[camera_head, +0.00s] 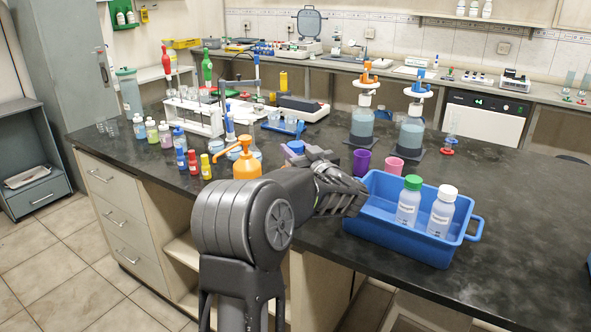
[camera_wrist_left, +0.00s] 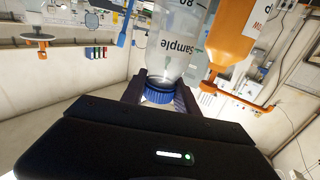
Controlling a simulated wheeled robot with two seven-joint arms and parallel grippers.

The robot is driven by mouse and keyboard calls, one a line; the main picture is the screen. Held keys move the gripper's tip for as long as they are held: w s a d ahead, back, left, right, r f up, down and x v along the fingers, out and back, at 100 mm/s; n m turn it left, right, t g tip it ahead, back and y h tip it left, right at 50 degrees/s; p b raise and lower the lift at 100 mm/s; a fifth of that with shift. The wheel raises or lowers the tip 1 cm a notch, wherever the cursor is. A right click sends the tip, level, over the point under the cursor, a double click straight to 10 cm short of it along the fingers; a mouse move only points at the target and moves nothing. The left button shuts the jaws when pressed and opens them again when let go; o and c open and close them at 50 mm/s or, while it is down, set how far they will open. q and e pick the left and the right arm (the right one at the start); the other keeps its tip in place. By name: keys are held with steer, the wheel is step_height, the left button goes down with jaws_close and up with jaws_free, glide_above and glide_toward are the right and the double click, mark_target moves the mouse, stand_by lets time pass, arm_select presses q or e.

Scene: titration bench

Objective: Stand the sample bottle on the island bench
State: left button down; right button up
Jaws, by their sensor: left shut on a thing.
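The sample bottle (camera_wrist_left: 180,45) is clear, with a blue cap (camera_wrist_left: 160,92) and the word "Sample" on its side. It appears inverted in the left wrist view. My left gripper (camera_wrist_left: 160,98) is shut on the bottle at its cap. In the head view, my left gripper (camera_head: 318,156) is over the front of the dark island bench (camera_head: 500,230), beside a blue cap (camera_head: 296,146) that looks like the bottle's. The bottle's body is hidden there, and I cannot tell whether its base touches the bench. My right gripper is not in view.
An orange wash bottle (camera_head: 247,165) stands close left of my gripper. A blue tray (camera_head: 400,240) with two white bottles is to its right. Purple (camera_head: 362,162) and pink (camera_head: 393,168) cups stand behind the tray.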

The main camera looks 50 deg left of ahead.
arm_select(q)
steer(key=shift+f+b, duration=0.3)
steer(key=shift+f, duration=2.15)
steer(key=shift+f, duration=0.2)
steer(key=c, duration=0.9)
jaws_free()
steer(key=shift+r, duration=0.1)
